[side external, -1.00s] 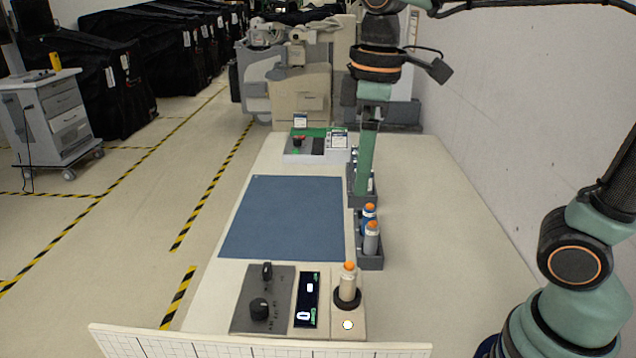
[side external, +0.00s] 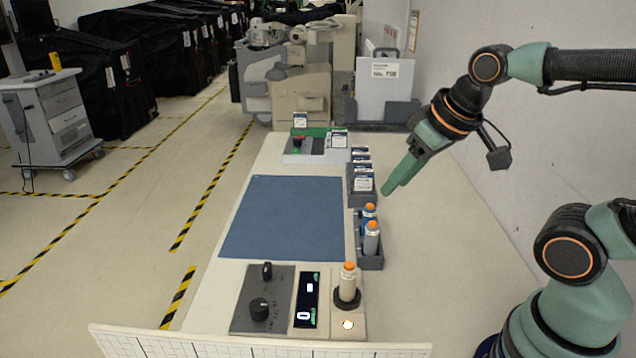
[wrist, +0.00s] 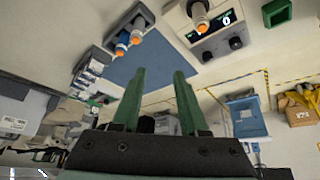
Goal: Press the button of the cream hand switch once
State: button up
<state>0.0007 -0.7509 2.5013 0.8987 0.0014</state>
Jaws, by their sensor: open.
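The cream hand switch (side external: 347,284) stands upright in a black ring holder (side external: 347,300) at the near end of the table, its orange button (side external: 348,266) on top. In the wrist view the cream hand switch (wrist: 198,12) is at the top edge, partly cut off, with its orange button facing the camera. My gripper (side external: 389,191) is open and empty, tilted down to the left, above the table right of the card rack and well beyond the switch. Both fingers of my gripper (wrist: 158,74) show apart in the wrist view.
A blue hand switch (side external: 368,213) and a grey one (side external: 371,243) stand in a grey tray (side external: 371,264). The card rack (side external: 362,199) is behind them. A display (side external: 307,300) reading 0 and a knob panel (side external: 252,300) lie left of the cream switch. The blue mat (side external: 285,218) is bare.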

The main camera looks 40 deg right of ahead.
grip_shut()
dwell(1.4)
